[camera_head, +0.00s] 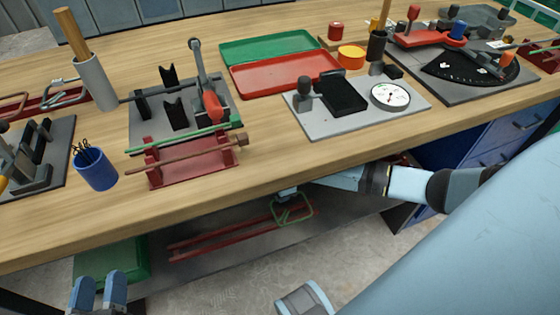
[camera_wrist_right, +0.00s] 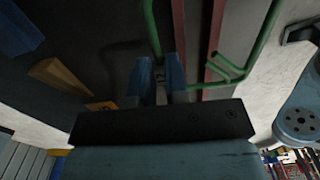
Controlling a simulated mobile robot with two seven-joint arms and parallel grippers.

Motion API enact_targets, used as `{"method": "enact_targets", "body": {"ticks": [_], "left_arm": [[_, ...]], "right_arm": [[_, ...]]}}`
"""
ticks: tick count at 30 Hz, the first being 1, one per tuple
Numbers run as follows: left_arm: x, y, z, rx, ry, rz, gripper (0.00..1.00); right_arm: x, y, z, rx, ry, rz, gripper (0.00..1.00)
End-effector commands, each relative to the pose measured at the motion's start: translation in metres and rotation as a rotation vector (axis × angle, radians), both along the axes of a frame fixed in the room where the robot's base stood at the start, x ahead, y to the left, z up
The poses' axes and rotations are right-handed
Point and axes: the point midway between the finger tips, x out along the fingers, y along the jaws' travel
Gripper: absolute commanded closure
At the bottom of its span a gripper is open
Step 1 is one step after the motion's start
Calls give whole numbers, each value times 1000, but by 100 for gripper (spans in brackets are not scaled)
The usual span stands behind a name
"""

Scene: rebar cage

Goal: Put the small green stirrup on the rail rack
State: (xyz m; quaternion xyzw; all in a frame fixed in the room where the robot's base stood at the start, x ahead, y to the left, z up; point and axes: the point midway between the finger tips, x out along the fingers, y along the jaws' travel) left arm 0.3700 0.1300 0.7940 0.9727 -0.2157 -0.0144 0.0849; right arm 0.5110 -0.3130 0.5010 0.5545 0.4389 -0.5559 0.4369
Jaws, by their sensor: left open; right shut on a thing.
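The small green stirrup (camera_head: 292,211), a bent closed loop, is in my right gripper (camera_head: 289,193) below the bench top. In the right wrist view, my right gripper (camera_wrist_right: 158,80) has its blue fingers shut on the green stirrup (camera_wrist_right: 152,28), whose bent end shows at the right. The rail rack (camera_head: 215,238), two long red rails, lies on the lower shelf; its rails (camera_wrist_right: 213,48) also show in the wrist view. The stirrup overlaps the rack's right end; I cannot tell whether they touch. My left gripper (camera_head: 98,293) is open and empty at the lower left.
The bench top (camera_head: 290,155) hangs over the shelf and my right arm passes beneath its front edge. A green box (camera_head: 112,262) stands left of the rack. A blue drawer cabinet (camera_head: 490,140) is at the right. A red stand (camera_head: 195,165) with rods sits above on the bench.

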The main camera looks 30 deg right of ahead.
Motion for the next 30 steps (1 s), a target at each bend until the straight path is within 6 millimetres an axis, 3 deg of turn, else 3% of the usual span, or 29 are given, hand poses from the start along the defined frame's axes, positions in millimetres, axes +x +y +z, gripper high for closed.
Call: {"method": "enact_targets", "body": {"ticks": [6, 17, 18, 21, 30], "left_arm": [[-1, -7, 20, -64, -98, -24, 52], [-2, -8, 24, -68, -103, -25, 52], [-2, -8, 23, -67, -102, -25, 52], [-2, -8, 23, -67, -102, -25, 52], [-2, -7, 22, -67, -101, -25, 52]], "right_arm": [[0, 0, -32, -1, 1, -1, 100], [0, 0, -34, -1, 0, 0, 100], [0, 0, -34, -1, 0, 0, 79], [0, 0, -34, -1, 0, 0, 60], [0, -1, -32, -1, 0, 0, 60]]}}
